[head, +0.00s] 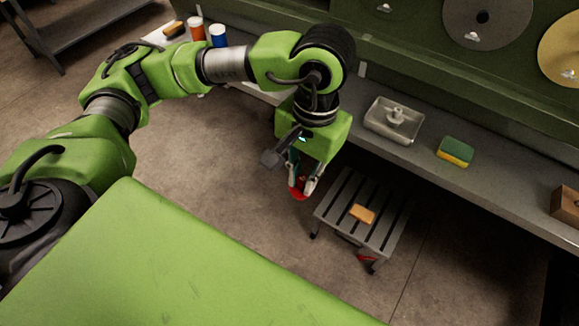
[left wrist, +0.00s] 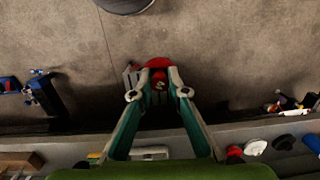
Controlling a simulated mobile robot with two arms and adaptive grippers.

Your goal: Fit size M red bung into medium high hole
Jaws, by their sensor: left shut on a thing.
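My left gripper (head: 304,186) hangs pointing down in front of the grey shelf, in the middle of the head view. It is shut on a red bung (head: 299,193), which shows between and below the fingertips. In the left wrist view the red bung (left wrist: 158,64) sits between the two fingertips (left wrist: 159,92), with its wider red part beyond them. The bung is held in the air, clear of the shelf. No hole for it can be made out in either view. My right gripper is not in view.
The grey shelf (head: 420,160) bears a metal tray (head: 391,122), a green and yellow sponge (head: 455,151) and a wooden box (head: 566,204). A slatted step stool (head: 345,190) with an orange-tan block (head: 362,214) stands below. Discs hang on the green panel (head: 430,40).

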